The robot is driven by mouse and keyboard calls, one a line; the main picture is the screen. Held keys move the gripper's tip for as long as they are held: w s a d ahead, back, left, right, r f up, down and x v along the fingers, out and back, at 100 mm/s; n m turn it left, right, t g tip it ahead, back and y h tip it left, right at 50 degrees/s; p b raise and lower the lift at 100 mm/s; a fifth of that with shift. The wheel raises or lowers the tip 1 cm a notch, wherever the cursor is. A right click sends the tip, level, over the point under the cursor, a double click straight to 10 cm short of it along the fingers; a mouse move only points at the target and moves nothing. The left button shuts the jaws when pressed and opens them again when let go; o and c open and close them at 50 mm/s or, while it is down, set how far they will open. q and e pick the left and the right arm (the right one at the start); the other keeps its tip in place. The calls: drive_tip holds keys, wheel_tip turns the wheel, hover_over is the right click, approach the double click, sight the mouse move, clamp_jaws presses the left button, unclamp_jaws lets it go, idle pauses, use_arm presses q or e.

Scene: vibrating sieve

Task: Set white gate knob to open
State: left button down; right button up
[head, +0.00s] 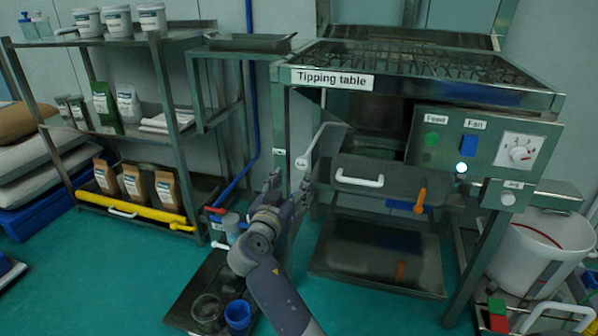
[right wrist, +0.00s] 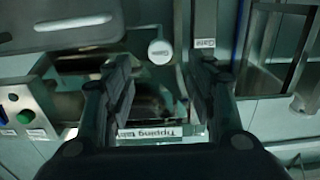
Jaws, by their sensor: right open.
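The white gate knob (head: 301,163) is at the end of a pale rod that slopes up to the right, at the front left of the tipping table (head: 545,102). In the right wrist view the knob (right wrist: 160,51) is round and white, with small lettering on its face. My right gripper (head: 289,190) is open, just below the knob in the head view. In the right wrist view its two fingers (right wrist: 161,85) are spread, with the knob between their lines and apart from both. Nothing is held. My left gripper does not show.
A white drawer handle (head: 360,181) and an orange lever (head: 420,201) are right of the knob. A metal post with a small label (right wrist: 205,43) stands close beside the knob.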

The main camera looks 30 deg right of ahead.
sight(301, 165)
drive_tip(key=b+x, duration=0.1)
drive_tip(key=x, duration=0.7)
drive_tip(key=shift+w+d+b, duration=0.3)
